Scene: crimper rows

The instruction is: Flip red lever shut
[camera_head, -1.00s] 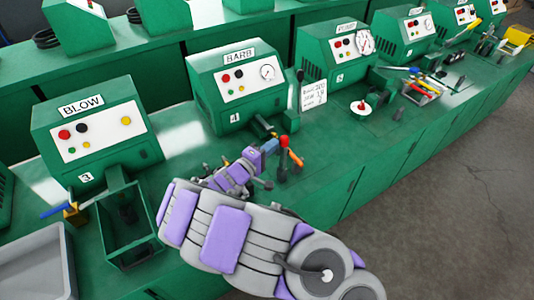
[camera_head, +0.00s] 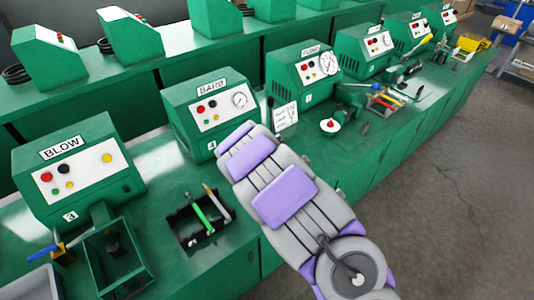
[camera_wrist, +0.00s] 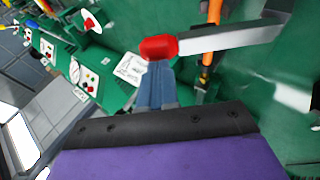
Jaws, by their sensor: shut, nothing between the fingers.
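The red lever's knob (camera_wrist: 158,47) is in the upper middle of the wrist view, at the left end of a pale grey bar (camera_wrist: 230,38) that runs right. My gripper (camera_wrist: 157,68) is shut and empty. Its blue-grey fingertips reach up to the knob's lower edge; I cannot tell if they touch it. An orange handle (camera_wrist: 210,50) stands behind the bar, which crosses in front of it. In the head view my own arm hides the gripper and the lever.
On the green bench, a black tray (camera_head: 186,240) with green- and white-handled tools lies left of my arm. The machine labelled BARB (camera_head: 208,112) stands behind my arm, and BLOW (camera_head: 75,170) to its left.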

